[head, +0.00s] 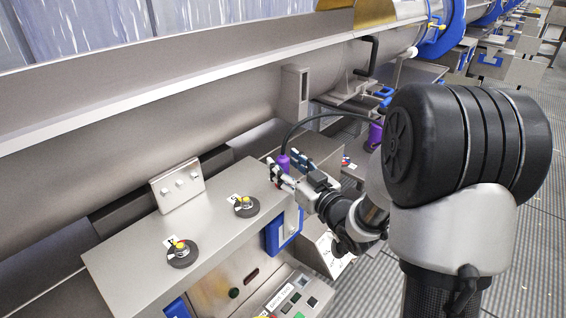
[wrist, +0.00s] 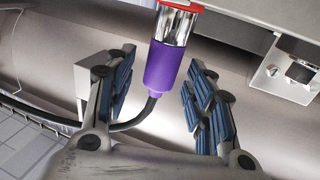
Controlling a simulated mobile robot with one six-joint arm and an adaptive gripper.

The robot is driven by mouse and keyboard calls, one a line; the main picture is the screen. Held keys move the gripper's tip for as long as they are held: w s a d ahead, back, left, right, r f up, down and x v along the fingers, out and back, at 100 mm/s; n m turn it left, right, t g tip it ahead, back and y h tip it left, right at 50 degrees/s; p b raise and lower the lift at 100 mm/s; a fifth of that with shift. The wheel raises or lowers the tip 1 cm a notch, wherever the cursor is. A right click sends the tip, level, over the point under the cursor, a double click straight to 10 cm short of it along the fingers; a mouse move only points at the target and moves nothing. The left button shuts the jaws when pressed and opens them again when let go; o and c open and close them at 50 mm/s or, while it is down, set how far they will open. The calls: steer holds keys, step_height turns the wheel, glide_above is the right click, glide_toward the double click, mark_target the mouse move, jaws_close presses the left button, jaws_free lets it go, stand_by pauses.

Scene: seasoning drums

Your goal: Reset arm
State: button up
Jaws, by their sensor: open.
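My arm reaches in from the right in the head view, and my gripper (head: 284,165) is above the far end of the grey console top. It is open. In the wrist view my gripper (wrist: 160,78) has its blue-padded fingers spread on either side of a purple plug (wrist: 166,66). Gaps show between the plug and the fingers, and neither finger appears closed on it. The plug has a shiny metal part and a red collar at its upper end. In the head view the purple plug (head: 283,163) is partly hidden by the fingers.
A black cable (head: 312,119) arches from the plug to a second purple part (head: 375,133). The grey console (head: 215,215) carries two black dials (head: 182,253) (head: 246,206). A long metal drum (head: 200,130) runs behind. Grated floor (head: 525,230) lies open at right.

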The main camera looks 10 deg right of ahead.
steer(key=v, duration=0.5)
steer(key=shift+s+d, duration=0.1)
steer(key=shift+s+d+r, duration=0.1)
steer(key=shift+s, duration=0.05)
steer(key=s+d+r+m+g+h, duration=0.2)
steer(key=s+d+m+g+h, duration=0.15)
steer(key=s+g+h, duration=0.4)
steer(key=s+a+f+g, duration=0.1)
steer(key=s+a+g, duration=0.1)
steer(key=s, duration=0.9)
steer(key=s+a+g+y, duration=0.1)
steer(key=s+a, duration=0.3)
steer(key=s, duration=0.7)
steer(key=shift+f+m+g, duration=0.35)
steer(key=shift+f+g, duration=0.05)
steer(key=shift+g, duration=0.45)
